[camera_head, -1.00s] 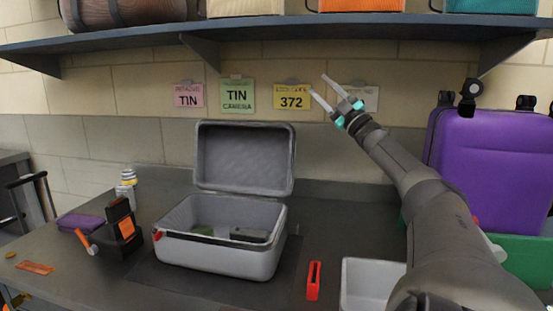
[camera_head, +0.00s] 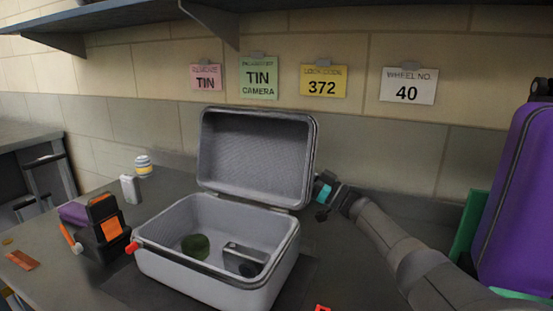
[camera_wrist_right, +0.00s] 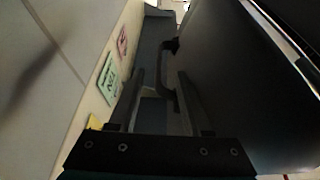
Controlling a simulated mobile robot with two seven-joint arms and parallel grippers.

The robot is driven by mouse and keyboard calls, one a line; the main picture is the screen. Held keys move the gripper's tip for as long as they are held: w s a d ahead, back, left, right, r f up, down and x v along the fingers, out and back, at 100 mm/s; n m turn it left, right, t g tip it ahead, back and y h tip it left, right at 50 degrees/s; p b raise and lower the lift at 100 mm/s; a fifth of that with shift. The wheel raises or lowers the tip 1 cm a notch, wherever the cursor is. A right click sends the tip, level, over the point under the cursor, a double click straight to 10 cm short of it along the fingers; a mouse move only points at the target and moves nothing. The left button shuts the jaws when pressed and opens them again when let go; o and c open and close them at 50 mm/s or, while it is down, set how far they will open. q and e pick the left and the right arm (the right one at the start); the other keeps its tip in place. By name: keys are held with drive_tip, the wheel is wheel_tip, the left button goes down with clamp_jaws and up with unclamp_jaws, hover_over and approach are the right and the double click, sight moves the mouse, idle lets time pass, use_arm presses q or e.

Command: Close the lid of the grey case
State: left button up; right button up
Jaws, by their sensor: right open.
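The grey case (camera_head: 205,285) stands on the dark bench with its lid (camera_head: 255,150) open, tilted up at the back. A dark green round item (camera_head: 195,246) and a dark grey item (camera_head: 243,260) lie inside. My right gripper (camera_head: 322,190) is beside the lid's right lower edge, its fingertips hidden behind the lid. In the right wrist view the gripper (camera_wrist_right: 162,85) is open, with the dark lid (camera_wrist_right: 235,90) along its right side. A dark handle-shaped part (camera_wrist_right: 166,75) shows between the fingers; I cannot tell if they touch it. My left gripper is not in view.
A purple suitcase (camera_head: 525,200) stands at the right by a green bin (camera_head: 465,225). A black and orange device (camera_head: 103,235), a white bottle (camera_head: 130,189) and a striped container (camera_head: 143,165) stand left of the case. Notes hang on the wall behind the lid, below a shelf (camera_head: 110,22).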

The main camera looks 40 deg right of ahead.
drive_tip(key=b+x, duration=0.1)
drive_tip(key=x, duration=0.2)
drive_tip(key=shift+w+a, duration=0.1)
drive_tip(key=shift+w, duration=0.15)
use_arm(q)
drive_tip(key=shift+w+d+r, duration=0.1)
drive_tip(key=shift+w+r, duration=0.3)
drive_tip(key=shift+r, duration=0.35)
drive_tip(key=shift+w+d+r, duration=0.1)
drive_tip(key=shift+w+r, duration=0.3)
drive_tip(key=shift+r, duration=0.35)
use_arm(e)
drive_tip(key=shift+x, duration=0.8)
drive_tip(key=shift+r, duration=0.1)
drive_tip(key=shift+c, duration=0.3)
clamp_jaws()
